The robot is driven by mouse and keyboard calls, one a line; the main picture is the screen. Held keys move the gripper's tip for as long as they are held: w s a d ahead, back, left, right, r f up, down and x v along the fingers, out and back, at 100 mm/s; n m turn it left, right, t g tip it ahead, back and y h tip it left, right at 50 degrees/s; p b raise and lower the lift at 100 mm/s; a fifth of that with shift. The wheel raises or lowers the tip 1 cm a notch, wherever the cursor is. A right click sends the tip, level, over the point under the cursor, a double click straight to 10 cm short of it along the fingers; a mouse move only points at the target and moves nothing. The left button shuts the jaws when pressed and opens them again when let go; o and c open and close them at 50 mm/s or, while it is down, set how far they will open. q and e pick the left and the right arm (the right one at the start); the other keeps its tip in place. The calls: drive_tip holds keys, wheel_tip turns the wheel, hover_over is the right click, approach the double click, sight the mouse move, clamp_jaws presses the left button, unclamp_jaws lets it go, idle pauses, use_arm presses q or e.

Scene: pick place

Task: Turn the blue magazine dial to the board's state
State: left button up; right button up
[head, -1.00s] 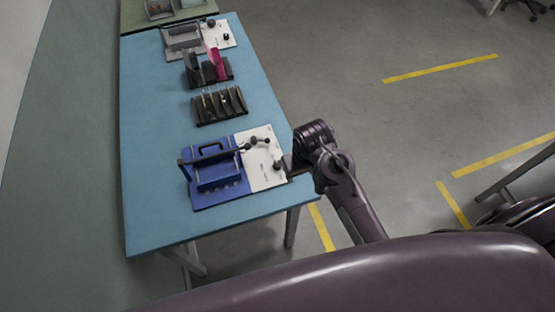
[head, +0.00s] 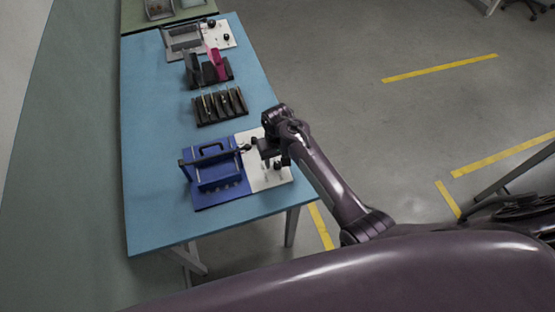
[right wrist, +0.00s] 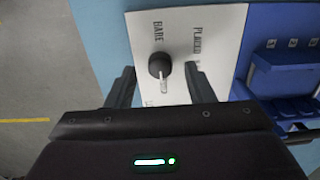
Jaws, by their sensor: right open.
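The blue magazine (head: 207,192) stands on the near part of the table, with a white panel (head: 276,180) on its right side. In the right wrist view the panel (right wrist: 222,20) carries a black dial (right wrist: 158,64) with a pale pointer directed down the picture. My left gripper is out of view.
A black slotted rack (head: 220,107) stands behind the blue magazine. Beyond it are a dark holder with a magenta board (head: 217,63) and a grey magazine (head: 183,42) with its own white panel. The left strip of the blue table (head: 150,150) is clear.

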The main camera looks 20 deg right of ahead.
drive_tip(key=shift+f, duration=0.75)
drive_tip(key=c, duration=1)
